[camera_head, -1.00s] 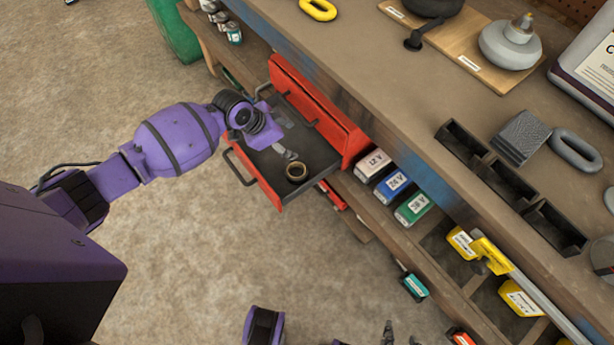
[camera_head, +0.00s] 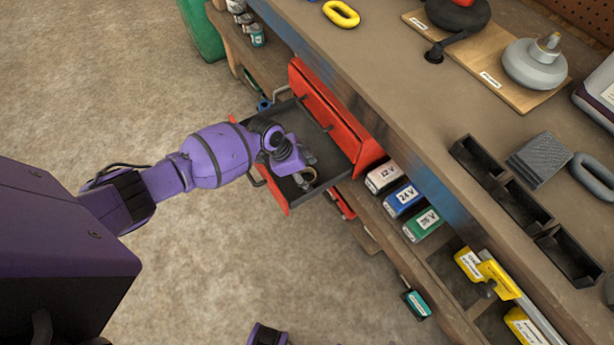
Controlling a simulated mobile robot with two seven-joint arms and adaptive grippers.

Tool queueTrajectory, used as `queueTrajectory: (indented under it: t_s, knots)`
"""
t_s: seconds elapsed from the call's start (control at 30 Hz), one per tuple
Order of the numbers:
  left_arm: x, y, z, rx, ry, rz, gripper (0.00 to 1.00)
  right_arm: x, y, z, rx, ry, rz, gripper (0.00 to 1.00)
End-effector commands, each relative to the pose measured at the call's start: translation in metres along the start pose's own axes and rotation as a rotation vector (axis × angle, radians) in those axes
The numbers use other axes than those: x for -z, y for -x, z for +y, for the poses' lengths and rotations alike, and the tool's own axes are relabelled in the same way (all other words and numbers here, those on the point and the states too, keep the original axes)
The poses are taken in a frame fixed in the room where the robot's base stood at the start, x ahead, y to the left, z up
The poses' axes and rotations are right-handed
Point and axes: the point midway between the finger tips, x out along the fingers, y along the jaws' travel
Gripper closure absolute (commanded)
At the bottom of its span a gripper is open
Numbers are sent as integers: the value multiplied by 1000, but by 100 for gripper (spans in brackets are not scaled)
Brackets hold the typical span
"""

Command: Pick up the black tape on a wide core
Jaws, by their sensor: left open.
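The black tape on a wide core (camera_head: 306,178) lies in the open red drawer (camera_head: 338,163), near the drawer's front right part. Only part of its ring shows, with a tan core, because my left gripper (camera_head: 307,168) covers the rest. My left gripper is open and over the tape, pointing down into the drawer. I cannot tell whether its fingers touch the tape. My right gripper is out of view; only a purple piece of my own body shows at the bottom edge.
The drawer's red walls stand around the gripper, under the workbench (camera_head: 390,85) edge. Battery packs, a white one (camera_head: 383,177), a blue one (camera_head: 403,200) and a green one (camera_head: 423,225), sit on the shelf to the right. The floor at left is clear.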

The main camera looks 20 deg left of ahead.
Motion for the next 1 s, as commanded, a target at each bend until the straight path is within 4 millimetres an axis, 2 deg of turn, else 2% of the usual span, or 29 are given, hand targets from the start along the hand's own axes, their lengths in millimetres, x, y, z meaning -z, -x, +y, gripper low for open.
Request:
queueTrajectory:
  t_s: [0.17, 0.43, 0.77, 0.87, 1.0]
  knots:
    - [0, 0, 0, 1, 0, 0, 38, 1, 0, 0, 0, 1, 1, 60]
    - [0, 0, 0, 1, 0, 0, 72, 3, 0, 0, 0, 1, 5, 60]
    - [2, 4, -1, 1, 0, 1, 72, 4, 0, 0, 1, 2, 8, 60]
    - [5, 11, -1, 2, 0, 2, 72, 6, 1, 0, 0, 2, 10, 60]
    - [12, 30, -2, 4, -2, 2, 72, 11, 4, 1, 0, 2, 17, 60]
